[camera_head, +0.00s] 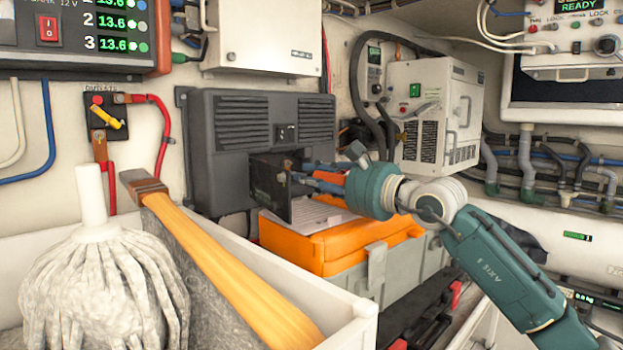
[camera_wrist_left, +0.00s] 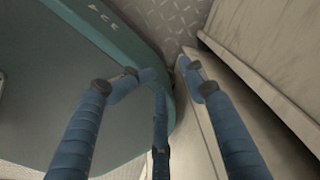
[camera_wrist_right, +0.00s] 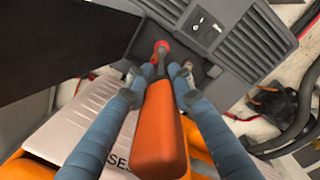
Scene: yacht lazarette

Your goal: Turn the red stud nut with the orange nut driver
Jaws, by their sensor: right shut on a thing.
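The orange nut driver (camera_wrist_right: 158,130) is in my right gripper (camera_wrist_right: 158,90). The blue fingers close around its handle in the right wrist view. Its shaft points away toward the red stud nut (camera_wrist_right: 161,46) inside the opening of the grey box. The tip appears to meet the nut, but whether it is fully seated I cannot tell. In the head view my right gripper (camera_head: 318,175) reaches in beside the box's open dark door (camera_head: 270,186), and the nut is hidden. My left gripper (camera_wrist_left: 160,78) is open and empty, low over the floor beside my teal base.
The grey vented box (camera_head: 222,150) is on the wall, with an orange case (camera_head: 300,245) below it. The dark door (camera_wrist_right: 55,45) stands close left of the right fingers. A white bin (camera_head: 335,300) holds a mop (camera_head: 100,285) and a wooden-handled tool (camera_head: 225,260) at front left.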

